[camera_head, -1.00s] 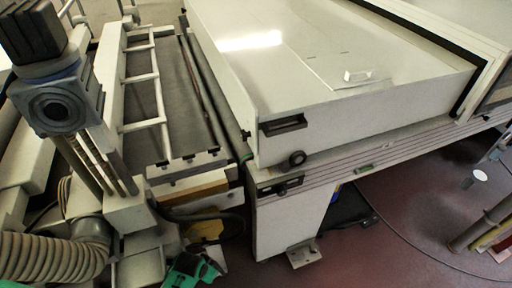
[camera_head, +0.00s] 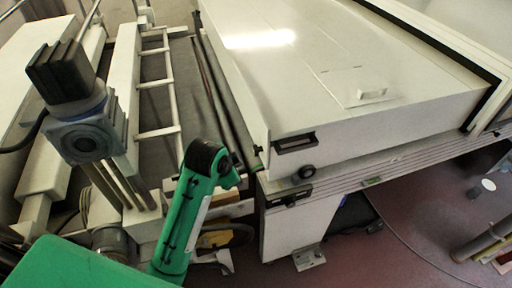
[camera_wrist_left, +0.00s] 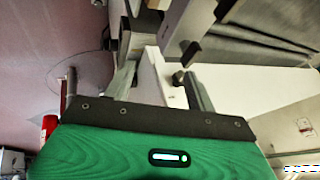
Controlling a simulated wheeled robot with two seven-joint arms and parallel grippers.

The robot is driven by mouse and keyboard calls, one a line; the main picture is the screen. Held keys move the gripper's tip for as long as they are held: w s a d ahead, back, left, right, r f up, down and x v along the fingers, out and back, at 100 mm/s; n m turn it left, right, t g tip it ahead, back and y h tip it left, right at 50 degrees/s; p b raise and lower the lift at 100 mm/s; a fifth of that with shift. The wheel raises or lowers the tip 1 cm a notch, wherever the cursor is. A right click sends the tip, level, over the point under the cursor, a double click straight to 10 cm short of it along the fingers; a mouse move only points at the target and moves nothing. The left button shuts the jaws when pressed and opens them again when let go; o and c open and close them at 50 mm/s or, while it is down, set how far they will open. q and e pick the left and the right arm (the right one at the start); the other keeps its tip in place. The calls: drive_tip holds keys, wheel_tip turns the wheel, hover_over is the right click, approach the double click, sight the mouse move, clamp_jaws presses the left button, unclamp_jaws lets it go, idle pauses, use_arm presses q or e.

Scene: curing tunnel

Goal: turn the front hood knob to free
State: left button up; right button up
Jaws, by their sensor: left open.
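The front hood knob (camera_head: 306,172) is a small round black knob low on the near corner of the white hood's (camera_head: 370,130) front face. A dark recessed handle (camera_head: 295,143) sits just above it. My left arm, green with a black joint, stands to the left of the knob in the head view; its gripper fingers are not clear there. In the left wrist view my left gripper (camera_wrist_left: 160,84) is open and empty, with its two grey fingers apart. A small dark part (camera_wrist_left: 178,77), probably the knob, shows beyond and near the right finger. My right gripper is not in view.
A grey motor block (camera_head: 88,135) on posts stands at the left. A white ladder-like frame (camera_head: 157,90) lies beside the hood. A white support leg (camera_head: 297,225) stands under the hood's corner. Open reddish floor (camera_head: 400,220) lies at the right.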

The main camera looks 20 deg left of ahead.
sight(254, 149)
use_arm(q)
drive_tip(key=w+d+r+m, duration=0.1)
drive_tip(key=w+r+m, duration=0.1)
drive_tip(key=w+r, duration=0.45)
drive_tip(key=shift+t, duration=0.3)
drive_tip(key=p+x, duration=0.4)
drive_tip(key=x, duration=0.9)
drive_tip(key=shift+s+f, duration=0.1)
drive_tip(key=shift+w+d+f, duration=0.1)
drive_tip(key=shift+w+f, duration=0.2)
drive_tip(key=shift+f, duration=0.2)
drive_tip(key=shift+c, duration=0.5)
drive_tip(key=c, duration=0.9)
